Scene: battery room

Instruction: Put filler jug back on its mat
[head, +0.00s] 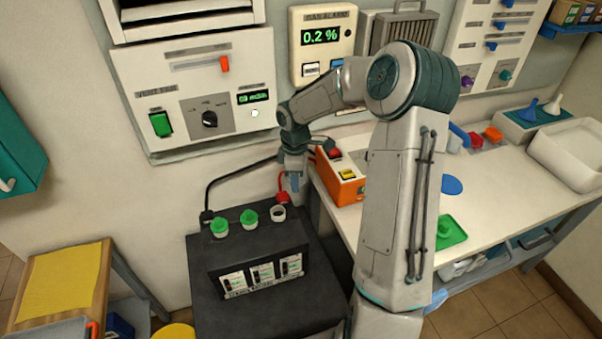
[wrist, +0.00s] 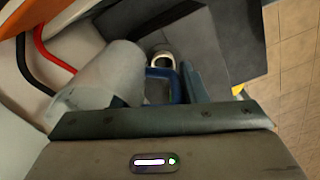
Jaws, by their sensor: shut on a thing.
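The filler jug (wrist: 105,85) is a whitish, cloudy vessel with a blue handle (wrist: 163,73) in the wrist view. My gripper (head: 293,186) is shut on the handle and holds the jug above the black battery (head: 225,290). In the head view I cannot make out the jug apart from my gripper. The open, white-rimmed filler hole (head: 278,213) lies just below my gripper, and also shows in the wrist view (wrist: 161,62). A round, flat blue mat (head: 451,185) lies bare on the bench, right of my arm.
Two green caps (head: 219,223) stand on the battery's other holes. Black and red cables run beside my gripper to the orange unit (head: 340,176).

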